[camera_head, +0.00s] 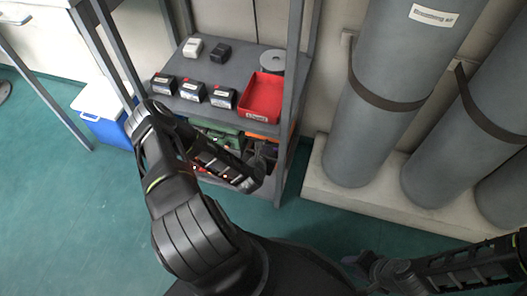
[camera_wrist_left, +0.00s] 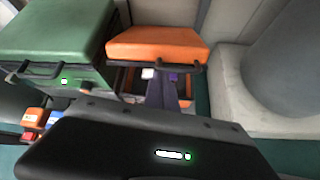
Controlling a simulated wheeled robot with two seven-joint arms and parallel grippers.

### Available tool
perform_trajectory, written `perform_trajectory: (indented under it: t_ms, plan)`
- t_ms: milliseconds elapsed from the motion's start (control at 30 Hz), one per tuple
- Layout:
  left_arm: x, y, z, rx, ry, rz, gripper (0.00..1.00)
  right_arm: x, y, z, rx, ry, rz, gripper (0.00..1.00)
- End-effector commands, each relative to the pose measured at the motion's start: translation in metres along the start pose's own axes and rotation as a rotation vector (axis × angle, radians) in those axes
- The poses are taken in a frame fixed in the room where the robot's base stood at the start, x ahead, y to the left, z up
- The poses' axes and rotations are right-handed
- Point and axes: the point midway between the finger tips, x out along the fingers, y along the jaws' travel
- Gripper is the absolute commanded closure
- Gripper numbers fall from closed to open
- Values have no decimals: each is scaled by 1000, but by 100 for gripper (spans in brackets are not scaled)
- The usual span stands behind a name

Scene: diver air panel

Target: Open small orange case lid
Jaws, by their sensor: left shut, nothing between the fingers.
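The small orange case (camera_wrist_left: 156,45) stands to the right of a larger green case (camera_wrist_left: 55,35) in the left wrist view. Its orange top looks flat, and a dark handle bar runs along its front. In the head view only a sliver of orange (camera_head: 274,133) shows under the shelf top, beside the green case (camera_head: 222,137). My left gripper (camera_head: 258,172) is shut and empty, in front of the shelf's lower level. I cannot tell whether it touches the case. My right gripper (camera_head: 358,264) is low at the right, far from the case, and its jaws are unclear.
The grey shelf top (camera_head: 232,68) holds a red bin (camera_head: 262,97), a grey reel (camera_head: 272,61) and several small boxes. Shelf posts flank the cases. Large grey cylinders (camera_head: 385,90) stand on a pale plinth at right. A blue cooler (camera_head: 103,120) is at left. Green floor in front is open.

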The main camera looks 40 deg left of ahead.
Motion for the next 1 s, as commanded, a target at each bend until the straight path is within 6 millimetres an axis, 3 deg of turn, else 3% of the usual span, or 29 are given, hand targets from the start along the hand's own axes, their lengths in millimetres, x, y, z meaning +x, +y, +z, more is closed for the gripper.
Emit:
perform_trajectory:
  t_ms: [167,400,500,1000]
  plan:
    - [-2,2,9,0,-1,2,100,-5,-3,1,-1,-2,-1,64]
    - [-5,11,55,1,-2,1,100,-26,-15,7,-10,-18,-8,64]
    - [-3,13,65,1,-1,1,100,-28,-17,9,-12,-21,-10,64]
    - [-7,13,65,0,1,1,100,-28,-17,9,-12,-21,-10,64]
